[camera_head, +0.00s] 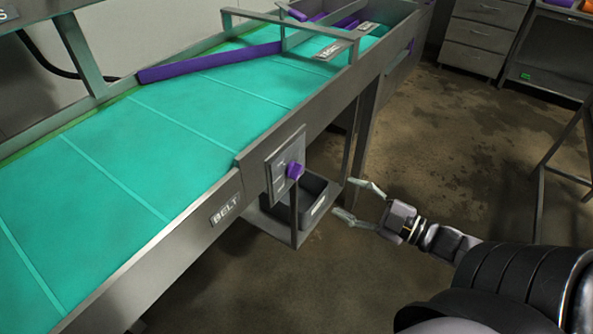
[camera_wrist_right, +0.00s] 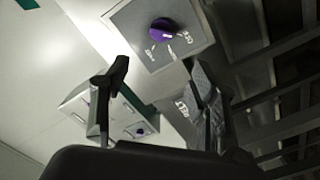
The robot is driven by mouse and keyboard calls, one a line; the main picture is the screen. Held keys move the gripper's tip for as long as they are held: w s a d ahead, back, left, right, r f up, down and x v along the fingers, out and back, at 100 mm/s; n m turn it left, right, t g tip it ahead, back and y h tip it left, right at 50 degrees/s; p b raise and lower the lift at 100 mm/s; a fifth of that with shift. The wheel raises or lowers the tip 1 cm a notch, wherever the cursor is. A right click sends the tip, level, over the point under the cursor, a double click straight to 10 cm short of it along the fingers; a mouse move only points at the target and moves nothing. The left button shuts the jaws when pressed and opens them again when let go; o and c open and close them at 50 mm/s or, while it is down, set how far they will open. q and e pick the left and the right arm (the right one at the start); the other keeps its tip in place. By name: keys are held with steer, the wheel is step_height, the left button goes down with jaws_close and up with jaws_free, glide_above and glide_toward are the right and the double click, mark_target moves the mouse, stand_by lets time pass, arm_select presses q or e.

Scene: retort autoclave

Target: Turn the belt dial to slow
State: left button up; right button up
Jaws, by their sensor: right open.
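The belt dial (camera_head: 295,171) is a small purple knob on a grey square panel (camera_head: 273,178) at the conveyor's side, right of the BELT label (camera_head: 226,208). In the right wrist view a purple dial (camera_wrist_right: 162,30) sits on a grey plate with small white labels around it; I cannot read them surely. My right gripper (camera_head: 343,197) is open and empty, to the right of the dial and apart from it, its fingers pointing toward the conveyor. Its two fingers also show in the right wrist view (camera_wrist_right: 158,72), below the dial. My left gripper is not in view.
The conveyor (camera_head: 130,150) with its teal belt runs diagonally, with a purple bar (camera_head: 210,62) across it. A dark bin (camera_head: 318,190) sits on a low shelf below the panel, close to my right gripper.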

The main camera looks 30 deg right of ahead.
mark_target(299, 173)
steer(key=x, duration=1.5)
steer(key=shift+w+f, duration=0.1)
steer(key=shift+w, duration=0.15)
steer(key=shift+d, duration=0.1)
steer(key=shift+c, duration=0.4)
steer(key=c, duration=1.1)
